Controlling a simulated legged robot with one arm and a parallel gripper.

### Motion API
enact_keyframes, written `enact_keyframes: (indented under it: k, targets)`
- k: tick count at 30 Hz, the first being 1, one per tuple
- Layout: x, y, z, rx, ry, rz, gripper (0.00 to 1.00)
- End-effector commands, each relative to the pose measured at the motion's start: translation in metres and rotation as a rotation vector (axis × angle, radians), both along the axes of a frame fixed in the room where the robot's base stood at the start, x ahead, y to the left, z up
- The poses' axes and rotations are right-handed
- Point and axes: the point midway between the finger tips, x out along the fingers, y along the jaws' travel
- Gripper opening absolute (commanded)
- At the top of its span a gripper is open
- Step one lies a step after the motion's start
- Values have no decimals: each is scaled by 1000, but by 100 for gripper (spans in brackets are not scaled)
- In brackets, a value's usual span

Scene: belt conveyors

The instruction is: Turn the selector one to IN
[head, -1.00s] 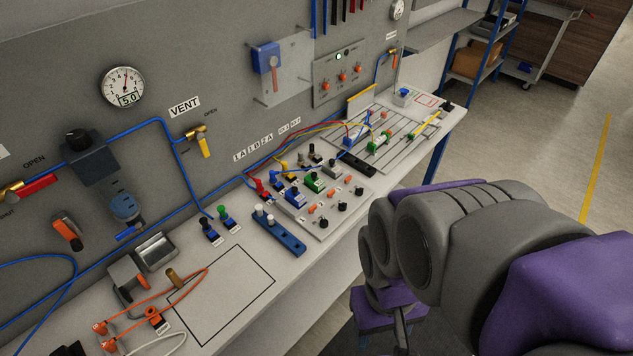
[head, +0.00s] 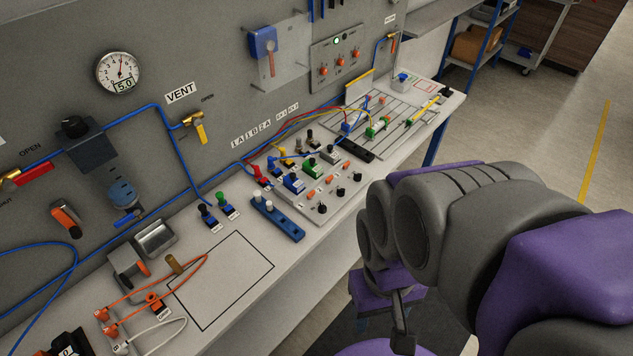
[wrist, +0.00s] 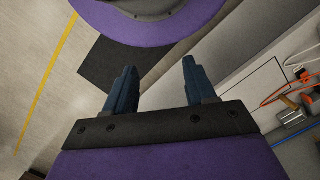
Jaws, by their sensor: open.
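The small selectors are not readable by label, so I cannot tell which is selector one. In the head view, black knobs stand along the front of the grey bench panel (head: 333,200), one of them at the near left (head: 322,208). Orange-handled switches sit in a row on the wall box (head: 340,67). My gripper (wrist: 159,63) shows in the wrist view with its two dark blue fingers wide apart and nothing between them. It is over the floor beside the bench, apart from the panel. In the head view the gripper cannot be made out.
A blue block with white pegs (head: 277,219) stands left of the panel. A black-outlined bare area (head: 222,280) lies on the bench. Orange cables (head: 160,286) and a metal tray (head: 155,238) are at the left. A brass VENT valve (head: 197,127) is on the wall. Open floor lies right.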

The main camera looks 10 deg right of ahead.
Motion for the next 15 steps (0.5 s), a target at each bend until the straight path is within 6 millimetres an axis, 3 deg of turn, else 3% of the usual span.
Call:
enact_keyframes:
  k: [10, 15]
  targets:
    - [1, 0, 0, 0, 0, -1, 55]
    - [28, 1, 7, -6, -7, -18, 55]
